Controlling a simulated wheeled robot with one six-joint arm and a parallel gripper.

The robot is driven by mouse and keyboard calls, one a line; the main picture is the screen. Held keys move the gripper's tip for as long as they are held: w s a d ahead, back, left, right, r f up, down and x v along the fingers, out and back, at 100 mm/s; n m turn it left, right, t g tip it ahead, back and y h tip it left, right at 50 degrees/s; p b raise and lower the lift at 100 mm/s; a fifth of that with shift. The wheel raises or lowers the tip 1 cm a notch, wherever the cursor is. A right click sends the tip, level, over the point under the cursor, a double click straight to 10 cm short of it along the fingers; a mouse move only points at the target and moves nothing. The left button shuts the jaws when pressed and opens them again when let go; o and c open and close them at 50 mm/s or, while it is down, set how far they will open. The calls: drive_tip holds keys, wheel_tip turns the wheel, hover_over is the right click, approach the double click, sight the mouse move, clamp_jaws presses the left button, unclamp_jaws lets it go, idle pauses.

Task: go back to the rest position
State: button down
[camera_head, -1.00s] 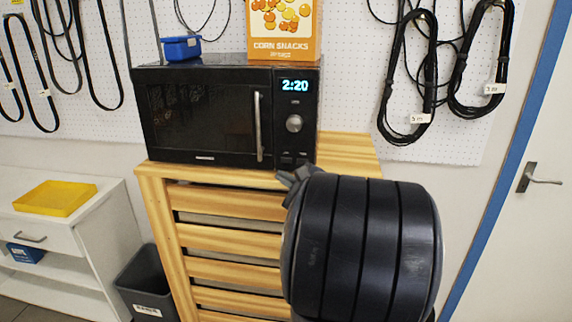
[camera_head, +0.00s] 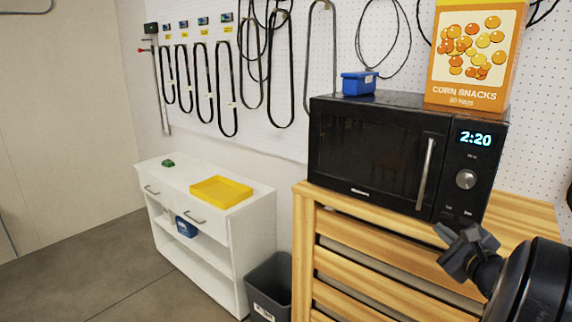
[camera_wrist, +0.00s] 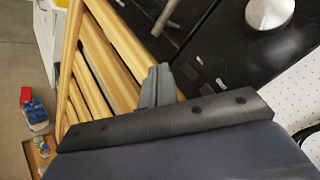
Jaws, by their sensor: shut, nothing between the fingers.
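My gripper (camera_head: 458,254) shows at the lower right in the head view, in front of the wooden slatted cabinet (camera_head: 375,262) and just below the microwave's control side. Its fingers are shut and hold nothing. In the wrist view the shut fingers (camera_wrist: 157,88) point toward the wooden slats and the front of the black microwave (camera_wrist: 215,45). The microwave (camera_head: 375,150) stands on the wooden cabinet with its door closed and its clock reading 2:20. I cannot tell the exact gap between my fingers and the cabinet.
An orange corn snacks box (camera_head: 470,50) and a blue container (camera_head: 359,83) stand on the microwave. A white shelf unit (camera_head: 245,235) bears a yellow tray (camera_head: 221,191) and a small green object (camera_head: 168,163). A grey bin (camera_head: 269,285) stands between. The floor at left is clear.

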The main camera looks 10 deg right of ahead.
drive_tip(key=shift+s+a+r+p, duration=0.15)
drive_tip(key=shift+r+p, duration=0.2)
drive_tip(key=shift+p, duration=0.5)
drive_tip(key=shift+s+a+f+b, duration=0.2)
drive_tip(key=shift+s+a+b, duration=0.2)
drive_tip(key=shift+s+a, duration=0.55)
drive_tip(key=shift+s+a+f+b, duration=0.15)
drive_tip(key=shift+s+a+b, duration=0.25)
drive_tip(key=shift+s+a, duration=0.5)
drive_tip(key=shift+w+a, duration=0.1)
drive_tip(key=shift+w, duration=0.15)
